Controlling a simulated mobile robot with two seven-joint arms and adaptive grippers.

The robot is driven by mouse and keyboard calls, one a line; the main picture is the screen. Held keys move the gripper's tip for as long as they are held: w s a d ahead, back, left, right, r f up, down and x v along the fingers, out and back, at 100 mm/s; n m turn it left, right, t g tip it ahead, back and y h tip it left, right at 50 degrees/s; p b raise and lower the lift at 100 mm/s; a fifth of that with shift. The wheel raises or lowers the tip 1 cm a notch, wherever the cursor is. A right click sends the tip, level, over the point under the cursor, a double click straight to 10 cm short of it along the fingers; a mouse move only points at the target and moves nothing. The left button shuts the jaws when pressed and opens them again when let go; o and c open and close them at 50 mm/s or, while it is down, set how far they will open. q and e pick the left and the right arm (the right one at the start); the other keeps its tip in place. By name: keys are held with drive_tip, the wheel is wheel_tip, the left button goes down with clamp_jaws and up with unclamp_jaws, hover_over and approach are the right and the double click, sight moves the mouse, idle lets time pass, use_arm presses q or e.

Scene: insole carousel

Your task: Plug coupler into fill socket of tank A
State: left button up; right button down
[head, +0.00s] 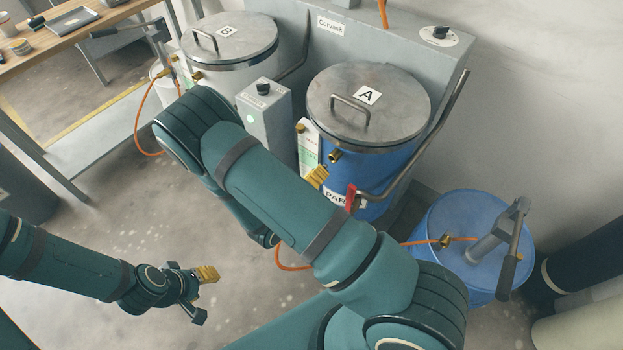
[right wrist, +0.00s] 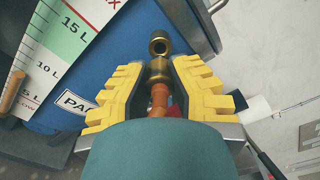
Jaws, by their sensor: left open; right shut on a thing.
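Tank A (head: 378,166) is a blue tank with a grey lid (head: 400,105) marked A. Its brass fill socket (head: 335,155) sticks out below the lid at the front left; it also shows in the right wrist view (right wrist: 159,40). My right gripper (right wrist: 155,78) is shut on the brass coupler (right wrist: 160,70), with the orange hose (right wrist: 160,98) trailing back between the yellow fingers. The coupler's front end is close to the socket and roughly in line; whether they touch I cannot tell. In the head view my forearm hides the coupler. My left gripper (head: 203,296) is open and empty over the floor.
A level scale (right wrist: 62,45) stands beside the socket. A red handle (head: 351,198) and bent pipe (head: 437,140) are close to tank A. A grey post box (head: 265,115) and tank B (head: 222,80) stand left. A blue drum (head: 440,215) with a pump (head: 490,245) stands right.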

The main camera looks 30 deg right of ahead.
sight(326, 165)
drive_tip(key=shift+w+d, duration=0.25)
drive_tip(key=shift+d, duration=0.3)
drive_tip(key=shift+p+x, duration=0.55)
drive_tip(key=shift+x, duration=0.85)
idle(2.0)
drive_tip(key=c, duration=0.9)
unclamp_jaws()
drive_tip(key=shift+d, duration=0.1)
drive_tip(key=shift+c, duration=0.2)
drive_tip(key=v, duration=1.2)
